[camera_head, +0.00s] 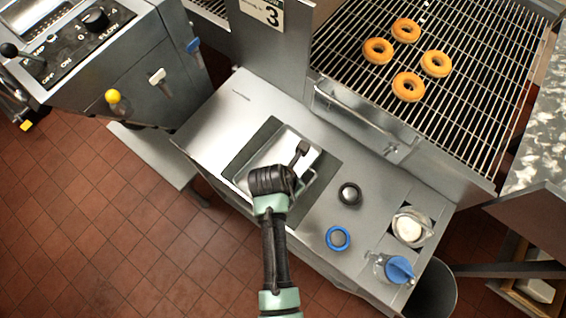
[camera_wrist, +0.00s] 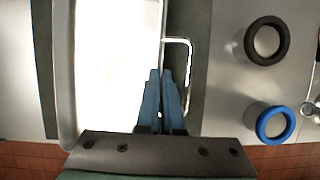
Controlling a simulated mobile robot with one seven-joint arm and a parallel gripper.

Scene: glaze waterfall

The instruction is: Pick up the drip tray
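The drip tray is a shallow, bright metal tray (camera_head: 281,151) set in a dark recess in the steel counter. It fills much of the left of the wrist view (camera_wrist: 110,60), and its glare hides detail. A thin wire handle (camera_wrist: 190,60) sticks out from its right side. My gripper (camera_wrist: 161,74) is over the tray's right rim, left of the handle's outer bar. Its blue fingers are close together with only a thin gap, and I see nothing held between them. Whether the tips touch the rim is unclear. In the head view my wrist hides part of the tray.
A black ring (camera_head: 349,194) and a blue ring (camera_head: 338,238) lie right of the recess. A wire rack (camera_head: 455,40) with several doughnuts is behind, a control panel (camera_head: 75,40) at left.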

